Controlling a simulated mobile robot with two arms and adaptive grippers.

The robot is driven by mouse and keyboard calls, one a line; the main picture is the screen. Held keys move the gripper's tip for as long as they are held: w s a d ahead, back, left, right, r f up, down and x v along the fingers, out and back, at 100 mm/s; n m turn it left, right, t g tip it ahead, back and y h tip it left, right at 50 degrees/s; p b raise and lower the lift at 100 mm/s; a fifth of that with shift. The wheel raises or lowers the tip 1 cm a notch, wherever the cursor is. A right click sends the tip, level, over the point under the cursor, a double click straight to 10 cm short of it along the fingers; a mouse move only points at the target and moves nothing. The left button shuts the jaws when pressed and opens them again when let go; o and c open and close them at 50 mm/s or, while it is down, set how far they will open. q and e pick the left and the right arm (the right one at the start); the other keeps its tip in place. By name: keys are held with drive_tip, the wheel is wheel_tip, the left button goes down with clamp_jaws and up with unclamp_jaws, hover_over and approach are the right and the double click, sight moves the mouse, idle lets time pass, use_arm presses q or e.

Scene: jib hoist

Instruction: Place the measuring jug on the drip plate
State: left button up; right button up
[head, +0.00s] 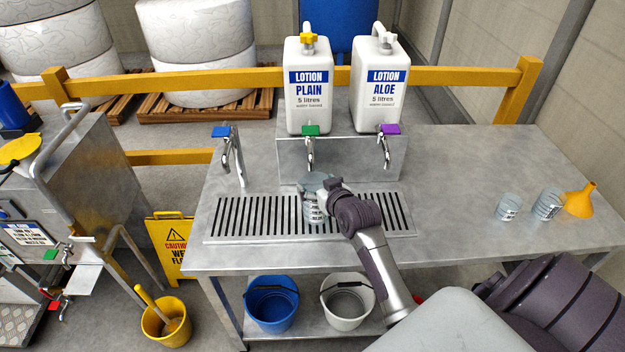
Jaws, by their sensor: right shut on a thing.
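The measuring jug (312,212), clear with dark markings, is at the middle of the drip plate (232,238), a slotted metal grating set along the front of the steel counter. My right gripper (322,187) is shut on the jug near its top and hides part of it. The jug looks upright, below and in front of the green-topped tap (310,147). I cannot tell whether its base touches the plate. My left gripper is not in view.
Two similar clear vessels (507,207) (547,204) and a yellow funnel (579,199) stand at the counter's right. Lotion bottles (307,95) (378,90) stand behind the taps. Blue-topped (221,131) and purple-topped (390,129) taps flank the green one.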

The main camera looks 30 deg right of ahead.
sight(310, 180)
drive_tip(key=w, duration=0.3)
drive_tip(key=shift+w+d+r, duration=0.1)
drive_tip(key=shift+d+r, duration=0.1)
drive_tip(key=shift+d, duration=0.05)
drive_tip(key=shift+f+p, duration=0.4)
drive_tip(key=shift+f, duration=0.3)
drive_tip(key=shift+w+f, duration=0.1)
drive_tip(key=shift+f, duration=0.15)
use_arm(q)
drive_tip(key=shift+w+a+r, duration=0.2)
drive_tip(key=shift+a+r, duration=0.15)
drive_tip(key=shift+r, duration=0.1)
use_arm(e)
drive_tip(key=shift+f, duration=0.1)
drive_tip(key=o, duration=1.4)
